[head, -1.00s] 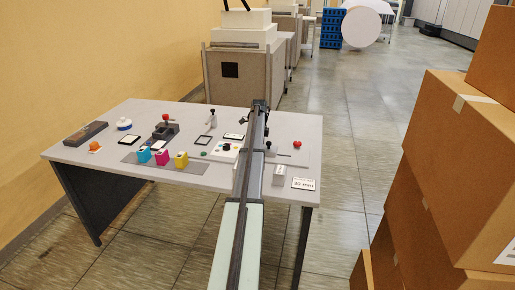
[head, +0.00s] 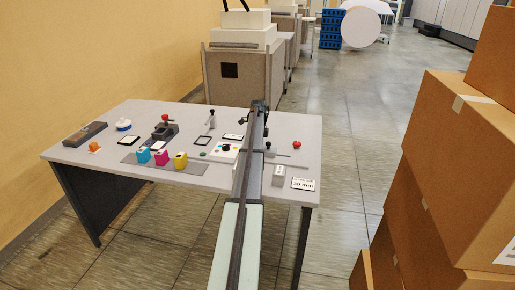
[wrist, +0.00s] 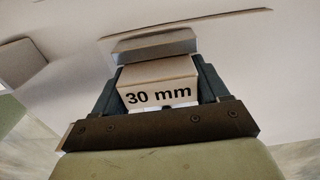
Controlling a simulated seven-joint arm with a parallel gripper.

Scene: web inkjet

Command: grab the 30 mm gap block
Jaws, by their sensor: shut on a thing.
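In the wrist view, a pale block marked "30 mm" (wrist: 158,82) sits between the two dark teal fingers of my gripper (wrist: 160,85). The fingers touch its sides, and the gripper is shut on it. A grey flat-topped piece (wrist: 152,44) shows just beyond it. In the head view, my arm covers the middle of the table and I cannot make out the gripper's fingers. A small grey block (head: 278,175) stands right of my arm, beside a white sign reading "30 mm" (head: 302,183).
The grey table (head: 90,152) carries cyan, magenta and yellow cartridges (head: 161,157) on a grey mat left of my arm. A red knob (head: 297,145) is at the right. Stacked cardboard boxes (head: 460,160) stand right of the table.

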